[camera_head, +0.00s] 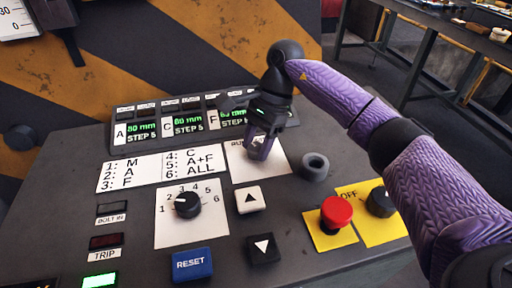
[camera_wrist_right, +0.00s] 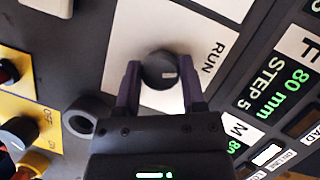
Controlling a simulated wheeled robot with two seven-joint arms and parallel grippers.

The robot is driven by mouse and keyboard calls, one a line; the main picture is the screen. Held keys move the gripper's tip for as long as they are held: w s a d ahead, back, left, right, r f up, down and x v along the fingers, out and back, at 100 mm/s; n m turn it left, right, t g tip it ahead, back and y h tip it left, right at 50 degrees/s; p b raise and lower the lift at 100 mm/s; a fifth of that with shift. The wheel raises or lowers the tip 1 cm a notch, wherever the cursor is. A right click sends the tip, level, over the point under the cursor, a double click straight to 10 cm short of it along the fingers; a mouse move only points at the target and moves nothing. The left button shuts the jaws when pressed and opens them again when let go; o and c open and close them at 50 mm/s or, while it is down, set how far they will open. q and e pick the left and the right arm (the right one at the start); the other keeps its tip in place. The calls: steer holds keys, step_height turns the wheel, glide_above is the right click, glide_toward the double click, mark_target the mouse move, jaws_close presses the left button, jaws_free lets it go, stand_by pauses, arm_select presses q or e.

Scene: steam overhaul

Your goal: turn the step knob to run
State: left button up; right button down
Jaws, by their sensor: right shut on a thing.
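The step knob (camera_wrist_right: 158,68) is a round black knob on a white plate (camera_wrist_right: 120,45) marked RUN in the right wrist view. A small pale mark shows on its right side, the side towards the word RUN. My right gripper (camera_wrist_right: 160,78) has one finger on each side of the knob and is shut on it. In the head view my right gripper (camera_head: 262,152) reaches down onto the same white plate (camera_head: 275,168) and hides the knob and part of the lettering. My left gripper is in neither view.
A numbered selector knob (camera_head: 187,203), white up button (camera_head: 249,199), black down button (camera_head: 263,248), blue RESET button (camera_head: 192,264), grey ring (camera_head: 315,167) and red stop button (camera_head: 337,211) surround the plate. Green displays (camera_head: 188,124) reading 80 mm, STEP 5 stand behind it.

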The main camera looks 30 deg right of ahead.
steer(key=shift+n+b, duration=0.3)
steer(key=shift+n, duration=0.3)
steer(key=shift+g, duration=0.3)
steer(key=shift+c, duration=2.1)
jaws_free()
steer(key=shift+o, duration=1.2)
